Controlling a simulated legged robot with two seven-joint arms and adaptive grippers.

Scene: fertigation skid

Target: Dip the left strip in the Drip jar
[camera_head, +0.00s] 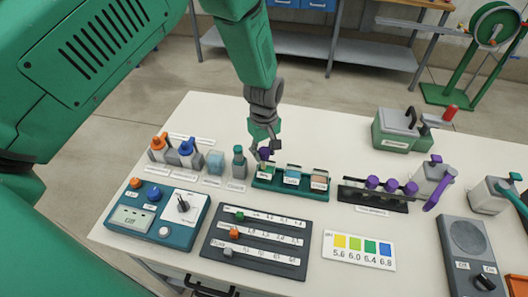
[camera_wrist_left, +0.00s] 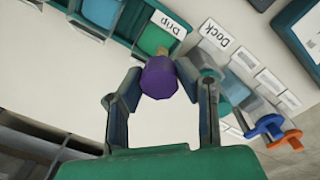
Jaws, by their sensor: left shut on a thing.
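My left gripper (camera_head: 264,149) is above the left end of a green jar rack (camera_head: 290,188) in the head view. It is shut on the purple cap of the left strip (camera_wrist_left: 159,79), which fills the space between the fingers in the wrist view. A short tan part of the strip shows past the cap, towards the green Drip jar (camera_wrist_left: 153,40). The Drip label (camera_wrist_left: 166,23) is beside that jar. I cannot tell whether the strip's tip is inside the jar. My right gripper is not in view.
A black rack (camera_head: 352,195) with purple-capped pieces stands to the right. A slider panel (camera_head: 255,243) and a colour chart (camera_head: 358,250) lie in front. Bare tabletop lies behind the jar rack.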

